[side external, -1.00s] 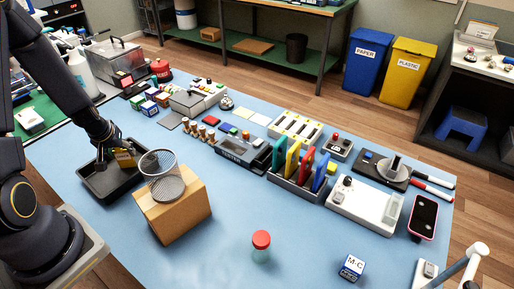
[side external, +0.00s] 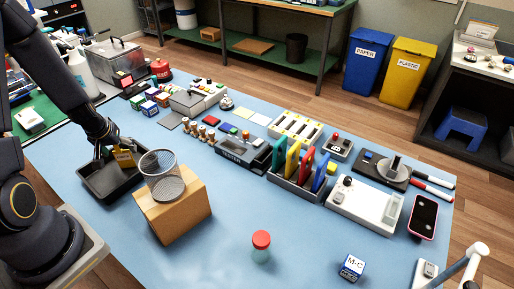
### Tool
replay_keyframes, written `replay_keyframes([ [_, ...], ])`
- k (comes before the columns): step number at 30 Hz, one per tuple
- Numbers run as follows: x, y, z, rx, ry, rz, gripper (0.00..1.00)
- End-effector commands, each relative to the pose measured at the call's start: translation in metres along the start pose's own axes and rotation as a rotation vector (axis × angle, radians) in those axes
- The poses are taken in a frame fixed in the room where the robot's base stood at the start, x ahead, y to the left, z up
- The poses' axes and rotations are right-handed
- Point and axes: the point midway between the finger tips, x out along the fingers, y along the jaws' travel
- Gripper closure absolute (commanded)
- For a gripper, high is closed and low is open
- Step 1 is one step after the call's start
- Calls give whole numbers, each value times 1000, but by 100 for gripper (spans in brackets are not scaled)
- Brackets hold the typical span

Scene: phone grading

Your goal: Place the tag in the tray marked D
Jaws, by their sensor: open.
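A black open tray (side external: 103,192) lies on the blue mat at the left. A small yellow-brown piece, which may be the tag (side external: 124,158), shows at the tray's back right part, beside my fingers. My gripper (side external: 106,152) is low over the back of this tray, pointing down, with its jaws open. I cannot tell whether the piece touches a finger or rests on the tray. No letter D can be read on any tray from here.
A cardboard box (side external: 172,214) with a wire mesh cup (side external: 161,175) on it stands just right of the tray. A red-capped jar (side external: 261,246) and an M-C cube (side external: 352,267) are in front. A rack of coloured folders (side external: 297,180) stands farther right. The front middle of the mat is mostly clear.

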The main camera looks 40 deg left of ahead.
Motion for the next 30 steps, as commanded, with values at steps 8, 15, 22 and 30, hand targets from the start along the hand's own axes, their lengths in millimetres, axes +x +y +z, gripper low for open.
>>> replay_keyframes([
  [8, -61, 2, -2, 6, 8, -1, 20],
  [15, -91, 1, 0, 8, 3, -2, 20],
  [22, -103, 1, 0, 2, 3, 0, 20],
  [30, -159, 67, 2, 134, 15, 184, 20],
])
